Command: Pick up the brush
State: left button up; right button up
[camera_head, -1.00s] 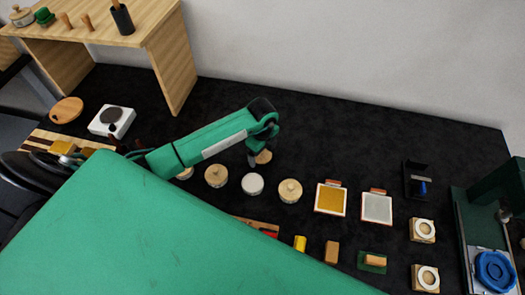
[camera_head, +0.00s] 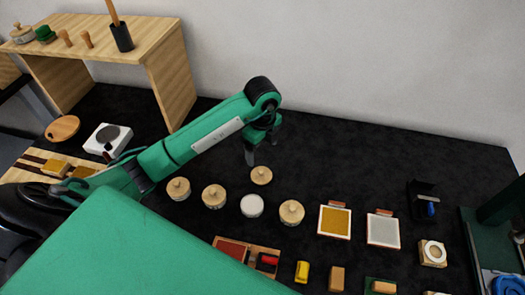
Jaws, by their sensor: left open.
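A black cup (camera_head: 122,37) stands on the wooden shelf at the upper left. A thin wooden handle (camera_head: 112,12), seemingly the brush, leans out of it; its lower end is hidden in the cup and its top is cut off by the picture edge. My left gripper (camera_head: 262,150) is open and empty, pointing down over the dark table, just above a round wooden-lidded pot (camera_head: 261,176). It is well to the right of the cup and apart from it. My right gripper is not in view.
The wooden shelf (camera_head: 165,55) also bears a lidded pot (camera_head: 22,34), a green item (camera_head: 45,34) and two wooden pegs. Several pots, two square pads and small blocks lie on the dark table (camera_head: 330,155). Its back strip is clear.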

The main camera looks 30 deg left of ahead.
aim_at(303, 267)
jog(key=k+l, duration=0.2)
jog(key=k, duration=0.3)
jog(key=k+l, duration=0.15)
jog(key=k, duration=0.3)
jog(key=k+l, duration=0.2)
jog(key=k, duration=0.3)
